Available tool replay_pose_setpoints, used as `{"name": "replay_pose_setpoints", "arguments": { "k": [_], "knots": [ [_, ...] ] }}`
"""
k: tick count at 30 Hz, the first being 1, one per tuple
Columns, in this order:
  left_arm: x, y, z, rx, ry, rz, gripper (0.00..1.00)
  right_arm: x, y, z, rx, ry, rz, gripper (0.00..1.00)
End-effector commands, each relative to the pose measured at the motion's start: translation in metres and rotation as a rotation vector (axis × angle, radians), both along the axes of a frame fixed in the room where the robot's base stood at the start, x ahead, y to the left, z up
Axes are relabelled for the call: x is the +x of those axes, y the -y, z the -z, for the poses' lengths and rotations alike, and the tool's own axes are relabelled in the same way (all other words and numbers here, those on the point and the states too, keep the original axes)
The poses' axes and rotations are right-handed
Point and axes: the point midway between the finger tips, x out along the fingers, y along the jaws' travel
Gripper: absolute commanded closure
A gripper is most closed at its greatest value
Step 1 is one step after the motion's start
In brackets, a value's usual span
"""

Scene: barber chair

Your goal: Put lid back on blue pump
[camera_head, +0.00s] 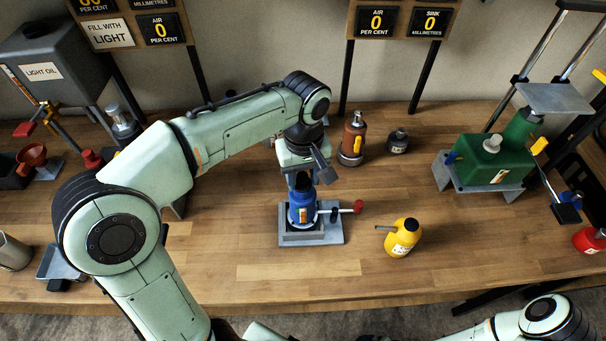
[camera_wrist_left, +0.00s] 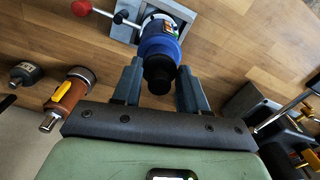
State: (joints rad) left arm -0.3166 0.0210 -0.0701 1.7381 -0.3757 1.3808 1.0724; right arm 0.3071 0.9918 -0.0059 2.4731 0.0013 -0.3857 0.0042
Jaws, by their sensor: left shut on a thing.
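The blue pump (camera_head: 302,209) stands upright in a grey fixture (camera_head: 325,236) that has a red-knobbed lever, mid-table. It also shows in the left wrist view (camera_wrist_left: 160,45). My left gripper (camera_head: 302,178) is directly above the pump, pointing down. In the left wrist view its two fingers (camera_wrist_left: 160,70) are on either side of a black lid (camera_wrist_left: 157,75), shut on it. The lid lines up with the pump's top. I cannot tell whether it is seated or just above. My right gripper is not in view.
A yellow oil can (camera_head: 402,238) stands right of the fixture. A brown bottle (camera_head: 352,140) and a small dark bottle (camera_head: 398,142) stand behind it. A green machine (camera_head: 490,160) is at the right. The front middle of the table is clear.

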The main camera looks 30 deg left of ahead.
Motion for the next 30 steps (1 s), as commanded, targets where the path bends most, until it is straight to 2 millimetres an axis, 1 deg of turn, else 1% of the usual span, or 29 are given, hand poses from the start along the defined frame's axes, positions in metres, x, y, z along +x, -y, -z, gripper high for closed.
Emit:
{"name": "replay_pose_setpoints", "arguments": {
  "k": [10, 11, 12, 13, 14, 20, 21, 22, 23, 30],
  "knots": [
    [-0.0001, -0.0001, 0.0002, 0.0, 0.0, 0.0, 0.86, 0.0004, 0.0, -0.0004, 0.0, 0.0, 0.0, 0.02],
    [-0.0001, -0.0001, 0.0002, 0.0, 0.0, 0.0, 0.54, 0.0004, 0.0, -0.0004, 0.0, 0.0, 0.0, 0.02],
    [-0.0001, -0.0001, 0.0002, 0.0, 0.0, 0.0, 0.41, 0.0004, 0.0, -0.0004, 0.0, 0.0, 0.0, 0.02],
    [0.0, 0.0, 0.0002, 0.0, 0.0, 0.0, 0.31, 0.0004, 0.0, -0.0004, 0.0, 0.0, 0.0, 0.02],
    [-0.0001, -0.0001, 0.0002, 0.0, 0.0, 0.0, 0.28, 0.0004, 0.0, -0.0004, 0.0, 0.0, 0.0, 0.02],
    [-0.0001, -0.0001, 0.0002, 0.0, 0.0, 0.0, 0.28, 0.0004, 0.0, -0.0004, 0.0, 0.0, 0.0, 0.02],
    [-0.0001, -0.0001, 0.0003, 0.0, 0.0, 0.0, 0.15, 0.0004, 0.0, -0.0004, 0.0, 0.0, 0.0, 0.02],
    [-0.0001, -0.0001, 0.0002, 0.0, 0.0, 0.0, 0.05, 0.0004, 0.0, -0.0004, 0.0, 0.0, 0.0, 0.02],
    [-0.0001, -0.0001, 0.0002, 0.0, 0.0, 0.0, 0.02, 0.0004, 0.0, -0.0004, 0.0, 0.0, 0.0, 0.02],
    [-0.0001, -0.0001, 0.0002, 0.0, 0.0, 0.0, 0.02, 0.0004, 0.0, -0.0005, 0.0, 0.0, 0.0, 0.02]
  ]
}}
